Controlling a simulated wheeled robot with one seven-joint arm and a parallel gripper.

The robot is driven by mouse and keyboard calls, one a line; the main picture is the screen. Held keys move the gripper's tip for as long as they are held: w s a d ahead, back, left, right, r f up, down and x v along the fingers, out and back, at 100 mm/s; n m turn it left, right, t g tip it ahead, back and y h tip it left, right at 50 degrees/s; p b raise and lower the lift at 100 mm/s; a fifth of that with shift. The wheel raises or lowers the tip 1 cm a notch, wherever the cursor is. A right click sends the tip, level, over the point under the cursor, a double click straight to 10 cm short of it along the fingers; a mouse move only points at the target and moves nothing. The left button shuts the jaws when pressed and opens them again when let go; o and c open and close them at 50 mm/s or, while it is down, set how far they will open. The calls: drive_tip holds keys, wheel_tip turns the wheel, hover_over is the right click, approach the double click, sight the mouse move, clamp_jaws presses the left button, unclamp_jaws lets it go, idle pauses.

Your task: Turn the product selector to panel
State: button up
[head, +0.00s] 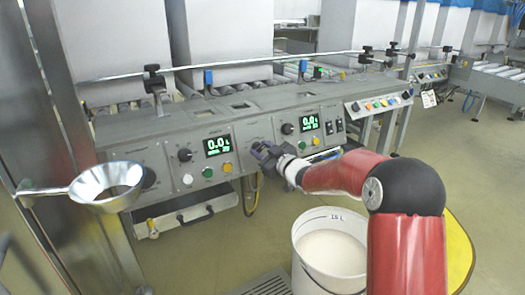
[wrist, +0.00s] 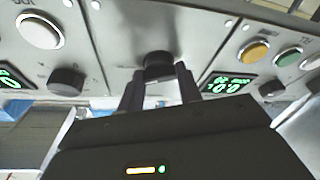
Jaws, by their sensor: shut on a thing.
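A black round knob (wrist: 158,63) on the grey control panel (head: 226,170) sits between the two fingers of my gripper (wrist: 159,82) in the wrist view. The fingers are shut on it from both sides. In the head view my gripper (head: 262,151) is up against the panel front between the two green displays, and it hides the knob there. No label or pointer mark on the held knob is readable, so its setting cannot be told.
Other black knobs sit at the left display (head: 218,145) and right display (head: 309,123), with coloured buttons near them. A white bucket (head: 328,250) stands below my red arm.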

drive_tip(key=n+g+p, duration=0.1)
drive_tip(key=n, duration=0.3)
drive_tip(key=n+g+y+p, duration=0.1)
drive_tip(key=n+g, duration=0.1)
drive_tip(key=n, duration=0.2)
drive_tip(key=shift+r+p, duration=0.2)
drive_tip(key=shift+p, duration=0.1)
drive_tip(key=n+g+p, duration=0.1)
drive_tip(key=n+p, duration=0.1)
drive_tip(key=n, duration=0.2)
drive_tip(key=shift+w+g, duration=0.1)
drive_tip(key=shift+g, duration=0.2)
drive_tip(key=n+g+h+p, duration=0.1)
drive_tip(key=n+p, duration=0.1)
drive_tip(key=n, duration=0.1)
drive_tip(key=shift+r+n, duration=0.1)
drive_tip(key=shift+n, duration=0.2)
drive_tip(key=n+h+p, duration=0.1)
drive_tip(key=n+p, duration=0.1)
drive_tip(key=n, duration=0.1)
drive_tip(key=shift+g, duration=0.3)
drive_tip(key=n+h+p, duration=0.1)
drive_tip(key=n, duration=0.2)
drive_tip(key=shift+n+p, duration=0.3)
drive_tip(key=n+h+p, duration=0.1)
drive_tip(key=n, duration=0.1)
drive_tip(key=shift+n+h, duration=0.4)
drive_tip(key=shift+a+n+h, duration=0.1)
drive_tip(key=shift+n+h, duration=0.5)
drive_tip(key=shift+n, duration=0.6)
